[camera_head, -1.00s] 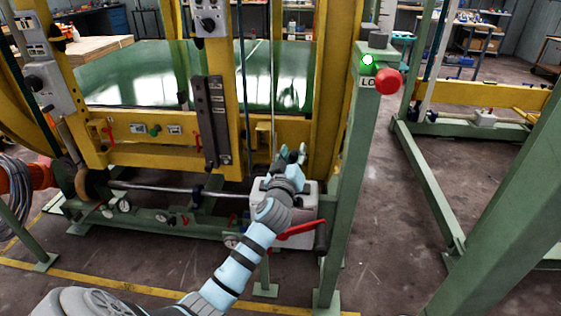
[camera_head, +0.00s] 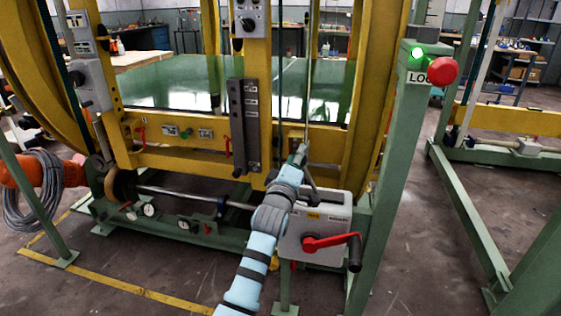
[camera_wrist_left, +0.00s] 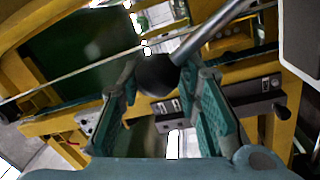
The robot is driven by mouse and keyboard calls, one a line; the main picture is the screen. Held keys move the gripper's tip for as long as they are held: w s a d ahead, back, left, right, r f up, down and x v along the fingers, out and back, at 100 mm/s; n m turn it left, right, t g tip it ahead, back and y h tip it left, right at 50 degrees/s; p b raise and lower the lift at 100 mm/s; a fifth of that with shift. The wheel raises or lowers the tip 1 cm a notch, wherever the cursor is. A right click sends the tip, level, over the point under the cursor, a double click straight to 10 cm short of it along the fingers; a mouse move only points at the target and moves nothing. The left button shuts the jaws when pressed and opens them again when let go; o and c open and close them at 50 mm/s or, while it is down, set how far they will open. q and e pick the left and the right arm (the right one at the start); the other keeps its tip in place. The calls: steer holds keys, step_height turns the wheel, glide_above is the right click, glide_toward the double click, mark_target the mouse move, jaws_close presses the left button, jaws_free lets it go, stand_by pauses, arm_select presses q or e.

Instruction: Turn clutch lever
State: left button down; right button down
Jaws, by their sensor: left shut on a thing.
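The clutch lever shows in the left wrist view as a metal rod (camera_wrist_left: 215,32) with a round black knob (camera_wrist_left: 157,76) at its end. My left gripper (camera_wrist_left: 160,92) has its two fingers on either side of the knob and is shut on it. In the head view my left gripper (camera_head: 300,155) is above the grey gearbox (camera_head: 322,217), in front of the yellow frame. The lever is mostly hidden there by my gripper and wrist. My right gripper is not in view.
A green post (camera_head: 388,180) with a red button (camera_head: 442,71) and a lit green lamp (camera_head: 417,54) stands to the right. A metal shaft (camera_head: 185,196) runs left of the gearbox.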

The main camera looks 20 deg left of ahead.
arm_select(q)
steer(key=shift+f, duration=0.15)
stand_by(0.3)
steer(key=c, duration=1.2)
jaws_free()
steer(key=shift+d, duration=0.15)
steer(key=shift+c, duration=0.2)
step_height(320, 180, up, 10)
steer(key=shift+s+r, duration=0.1)
